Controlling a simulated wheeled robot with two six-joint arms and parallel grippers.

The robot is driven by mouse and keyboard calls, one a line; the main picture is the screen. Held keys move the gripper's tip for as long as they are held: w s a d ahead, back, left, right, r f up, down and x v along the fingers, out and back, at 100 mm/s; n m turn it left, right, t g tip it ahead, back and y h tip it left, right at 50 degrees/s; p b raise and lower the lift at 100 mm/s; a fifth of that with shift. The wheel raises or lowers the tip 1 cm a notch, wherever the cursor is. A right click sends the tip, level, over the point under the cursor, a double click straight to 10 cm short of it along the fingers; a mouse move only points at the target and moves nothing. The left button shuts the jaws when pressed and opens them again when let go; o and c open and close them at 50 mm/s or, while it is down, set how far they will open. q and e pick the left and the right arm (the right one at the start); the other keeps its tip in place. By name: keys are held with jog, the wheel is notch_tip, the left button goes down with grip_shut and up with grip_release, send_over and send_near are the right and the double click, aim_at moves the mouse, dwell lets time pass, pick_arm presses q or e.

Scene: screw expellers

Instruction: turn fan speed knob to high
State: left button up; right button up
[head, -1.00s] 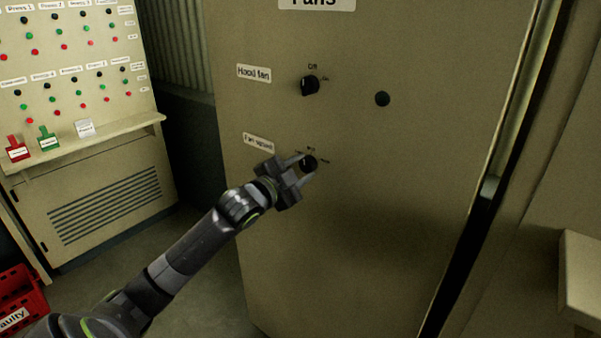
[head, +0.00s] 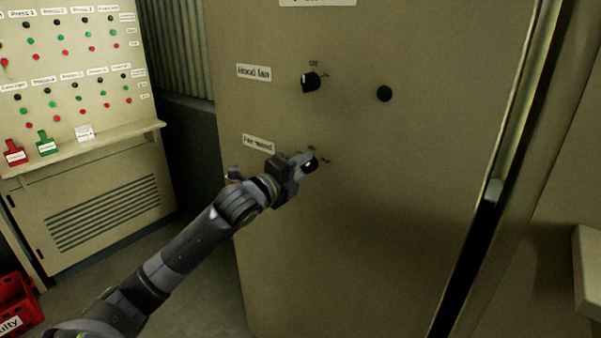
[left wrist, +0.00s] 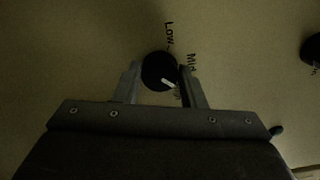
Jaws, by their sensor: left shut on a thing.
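The fan speed knob (head: 311,164) is a round black knob with a white pointer mark, low on the beige cabinet front. It also shows in the left wrist view (left wrist: 157,70). My left gripper (head: 307,161) is at the knob, with one finger on each side, shut on it. In the left wrist view the "Low" label (left wrist: 169,33) is above the knob and the "Mid" label (left wrist: 192,62) is to its right. The white mark points down and right, past "Mid", toward a third label partly hidden by a finger. My right gripper is not in view.
The hood fan knob (head: 311,81) sits above on the same cabinet (head: 360,220), with a black round button (head: 384,93) to its right. A panel of coloured buttons (head: 70,70) stands at the left, and a red crate (head: 18,300) is on the floor.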

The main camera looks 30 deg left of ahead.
pick_arm(q)
jog(key=shift+f+m+b, duration=0.1)
jog(key=shift+m+b, duration=0.3)
jog(key=shift+m, duration=1.1)
jog(key=o, duration=1)
jog(key=shift+s, duration=0.15)
jog(key=s+p, duration=0.1)
jog(key=s, duration=0.4)
jog(key=s+a+p, duration=0.1)
jog(key=s+p, duration=0.1)
jog(key=s, duration=0.4)
jog(key=s+p, duration=0.2)
jog(key=s, duration=0.4)
jog(key=shift+a, duration=0.15)
